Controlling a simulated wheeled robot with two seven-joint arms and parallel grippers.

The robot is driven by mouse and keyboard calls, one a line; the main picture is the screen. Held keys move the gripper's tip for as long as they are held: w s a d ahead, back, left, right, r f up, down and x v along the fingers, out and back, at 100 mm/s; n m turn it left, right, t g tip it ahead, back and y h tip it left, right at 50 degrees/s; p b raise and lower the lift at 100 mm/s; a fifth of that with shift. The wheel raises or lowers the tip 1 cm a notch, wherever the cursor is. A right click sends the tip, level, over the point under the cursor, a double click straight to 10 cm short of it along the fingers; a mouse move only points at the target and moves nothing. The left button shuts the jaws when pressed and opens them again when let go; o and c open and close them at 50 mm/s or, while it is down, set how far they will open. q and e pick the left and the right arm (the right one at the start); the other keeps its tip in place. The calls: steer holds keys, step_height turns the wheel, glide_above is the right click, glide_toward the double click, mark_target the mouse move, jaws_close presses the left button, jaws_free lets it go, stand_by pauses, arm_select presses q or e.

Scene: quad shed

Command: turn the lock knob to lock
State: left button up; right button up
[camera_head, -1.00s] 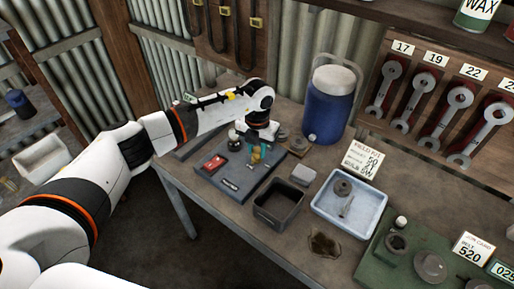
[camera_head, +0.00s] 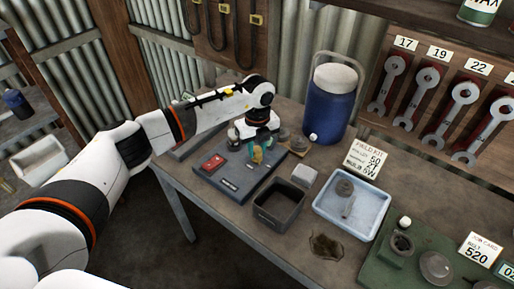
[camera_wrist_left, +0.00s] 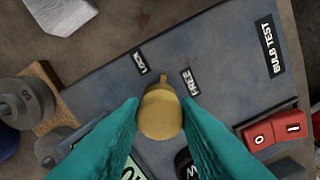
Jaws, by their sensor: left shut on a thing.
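The brass lock knob (camera_wrist_left: 161,112) sits on a blue-grey panel (camera_wrist_left: 100,88). My left gripper (camera_wrist_left: 160,122) is shut on the knob, with one teal finger on each side of it. The knob's small pointer tip points up in the left wrist view, between the LOCK label (camera_wrist_left: 141,62) and the FREE label (camera_wrist_left: 190,81), touching neither. In the head view my left gripper (camera_head: 257,155) reaches down onto the panel (camera_head: 235,182), and its fingers largely hide the knob. My right gripper is not in view.
A red rocker switch (camera_wrist_left: 276,131) is on the panel beside the right finger. Metal weights (camera_wrist_left: 25,105) stand at the left. A dark bin (camera_head: 279,207), a blue-white tray (camera_head: 351,203) and a blue jug (camera_head: 330,105) stand near the panel on the bench.

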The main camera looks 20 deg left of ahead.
mark_target(257, 149)
arm_select(q)
steer(key=n, duration=0.3)
steer(key=shift+r+n, duration=0.1)
steer(key=shift+n, duration=0.2)
steer(key=shift+w+n, duration=0.1)
steer(key=shift+n, duration=1.7)
steer(key=o, duration=1)
steer(key=shift+c, duration=0.2)
step_height(257, 149, up, 12)
steer(key=b, duration=0.3)
steer(key=shift+b, duration=0.3)
